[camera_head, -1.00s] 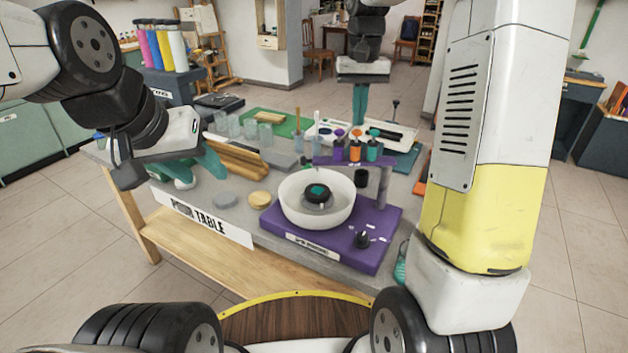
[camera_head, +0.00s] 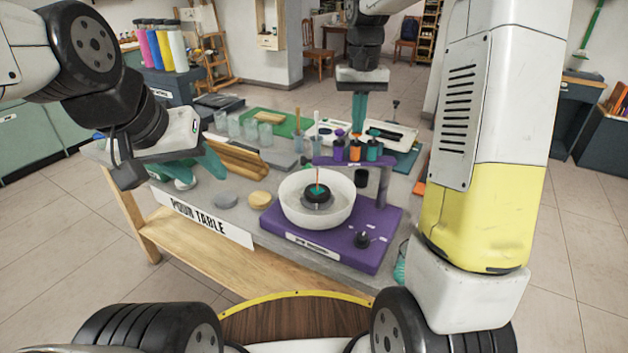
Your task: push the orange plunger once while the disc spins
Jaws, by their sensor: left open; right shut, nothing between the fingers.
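The purple spin machine (camera_head: 384,226) holds a white bowl (camera_head: 290,209) with a dark disc (camera_head: 320,197) inside, teal on top. Whether it turns cannot be told. A thin orange-red streak stands over the disc's middle. On the rack above are a purple plunger (camera_head: 340,147), the orange plunger (camera_head: 355,152) and a teal plunger (camera_head: 373,150). My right gripper (camera_head: 357,131) is shut and points down, its tips at the orange plunger's top, hiding its cap; contact looks likely but is not clear. My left gripper (camera_head: 200,170) is open and empty over the table's left side.
A black knob (camera_head: 362,240) sits on the machine's front right.

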